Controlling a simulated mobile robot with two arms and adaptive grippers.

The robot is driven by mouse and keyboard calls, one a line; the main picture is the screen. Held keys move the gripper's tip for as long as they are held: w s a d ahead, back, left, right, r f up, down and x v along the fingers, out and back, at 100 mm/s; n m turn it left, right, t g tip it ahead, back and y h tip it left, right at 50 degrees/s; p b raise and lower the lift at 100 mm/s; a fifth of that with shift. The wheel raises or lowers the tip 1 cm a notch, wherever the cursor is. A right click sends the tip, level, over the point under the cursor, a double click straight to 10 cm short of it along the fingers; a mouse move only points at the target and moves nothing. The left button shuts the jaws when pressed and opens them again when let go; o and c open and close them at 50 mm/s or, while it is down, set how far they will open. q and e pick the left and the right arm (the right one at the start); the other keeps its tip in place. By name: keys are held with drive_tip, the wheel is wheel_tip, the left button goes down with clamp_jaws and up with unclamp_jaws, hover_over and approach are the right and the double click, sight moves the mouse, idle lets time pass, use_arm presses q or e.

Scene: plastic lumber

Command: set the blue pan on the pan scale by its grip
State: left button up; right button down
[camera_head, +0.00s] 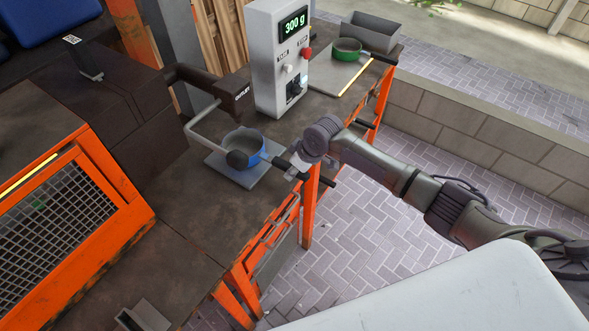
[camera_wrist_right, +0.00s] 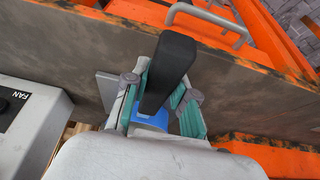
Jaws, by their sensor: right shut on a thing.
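The blue pan (camera_head: 258,144) is at or just above a flat light grey plate (camera_head: 222,168) on the bench; I cannot tell whether it touches the plate. A dark round shape covers part of its near left side. Its black grip (camera_wrist_right: 170,65) points toward the bench's front edge. My right gripper (camera_head: 298,165) is shut on the grip; the right wrist view shows its teal pads on either side, with a bit of blue between them. A grey box (camera_head: 276,70) with a display reading 300 g stands behind. My left gripper is not in view.
A green pan (camera_head: 346,50) sits on another plate (camera_head: 325,75) at the back right, beside a grey bin (camera_head: 371,32). A bent grey rod (camera_head: 203,112) reaches close to the blue pan. An orange mesh guard (camera_head: 60,215) stands left. The bench between is bare.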

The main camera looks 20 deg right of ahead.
drive_tip(key=c, duration=0.9)
unclamp_jaws()
drive_tip(key=shift+o, duration=0.2)
drive_tip(key=shift+s+f, duration=0.1)
